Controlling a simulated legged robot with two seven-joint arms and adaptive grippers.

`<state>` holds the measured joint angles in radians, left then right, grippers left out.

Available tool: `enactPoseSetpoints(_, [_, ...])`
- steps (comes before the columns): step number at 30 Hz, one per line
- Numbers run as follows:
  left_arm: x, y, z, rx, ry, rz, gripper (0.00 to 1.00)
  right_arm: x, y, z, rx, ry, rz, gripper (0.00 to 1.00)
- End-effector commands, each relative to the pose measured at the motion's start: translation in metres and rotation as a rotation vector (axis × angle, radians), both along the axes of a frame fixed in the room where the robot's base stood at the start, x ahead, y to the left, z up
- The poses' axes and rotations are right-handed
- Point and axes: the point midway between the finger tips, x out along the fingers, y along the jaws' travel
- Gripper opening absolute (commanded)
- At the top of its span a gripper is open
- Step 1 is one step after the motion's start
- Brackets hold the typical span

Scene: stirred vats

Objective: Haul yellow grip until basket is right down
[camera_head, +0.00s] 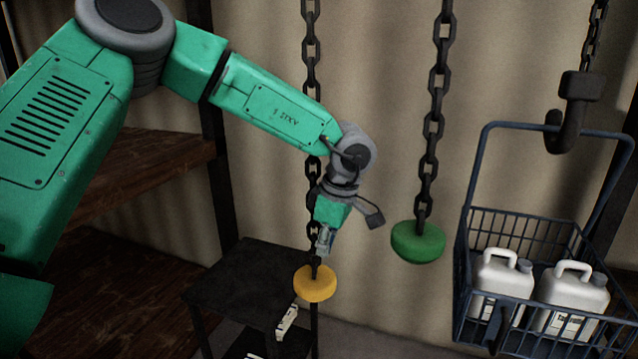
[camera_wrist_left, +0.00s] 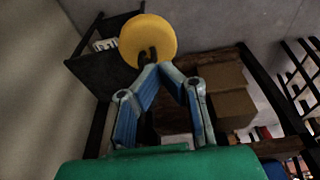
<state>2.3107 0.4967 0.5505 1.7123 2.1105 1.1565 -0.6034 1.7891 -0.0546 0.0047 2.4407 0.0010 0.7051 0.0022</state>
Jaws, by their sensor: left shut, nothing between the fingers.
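The yellow grip (camera_head: 315,284) hangs at the end of a dark chain (camera_head: 312,62). In the left wrist view the yellow grip (camera_wrist_left: 148,36) is a round disc just beyond the fingertips. My left gripper (camera_head: 322,254) points down just above the yellow grip, close to its chain. Its fingers (camera_wrist_left: 161,66) are shut with tips together and hold nothing. I cannot tell whether they touch the chain. The blue wire basket (camera_head: 462,268) hangs from a dark hook (camera_head: 568,125) at the right, well up in the view, with two white jugs (camera_head: 502,272) in it. My right gripper is out of view.
A green grip (camera_head: 418,243) hangs on a second chain (camera_head: 433,125) between the yellow grip and the basket. A dark small table (camera_head: 245,280) stands behind the yellow grip. Wooden shelves (camera_head: 145,185) are at the left. Boxes (camera_wrist_left: 225,90) show in the left wrist view.

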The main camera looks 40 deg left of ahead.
Motion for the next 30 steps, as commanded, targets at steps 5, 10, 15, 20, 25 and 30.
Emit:
enactPoseSetpoints(5, [0.002, 0.005, -0.015, 0.006, -0.001, 0.006, 0.00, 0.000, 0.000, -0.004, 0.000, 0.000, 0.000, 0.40])
enactPoseSetpoints(10, [0.002, 0.005, -0.027, 0.006, -0.003, 0.004, 0.00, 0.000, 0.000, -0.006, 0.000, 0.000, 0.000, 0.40])
enactPoseSetpoints(15, [0.002, 0.005, -0.034, 0.006, -0.003, 0.004, 0.00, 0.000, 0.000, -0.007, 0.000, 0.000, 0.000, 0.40])
enactPoseSetpoints(20, [0.003, 0.004, -0.026, 0.005, -0.005, 0.004, 0.00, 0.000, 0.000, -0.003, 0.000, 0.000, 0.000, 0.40])
enactPoseSetpoints(25, [0.003, 0.004, -0.008, 0.005, -0.007, 0.004, 0.00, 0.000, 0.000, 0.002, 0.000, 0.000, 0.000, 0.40])
enactPoseSetpoints(30, [0.003, 0.003, 0.004, 0.005, -0.006, 0.004, 0.00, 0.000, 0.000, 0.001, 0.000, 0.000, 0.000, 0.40])
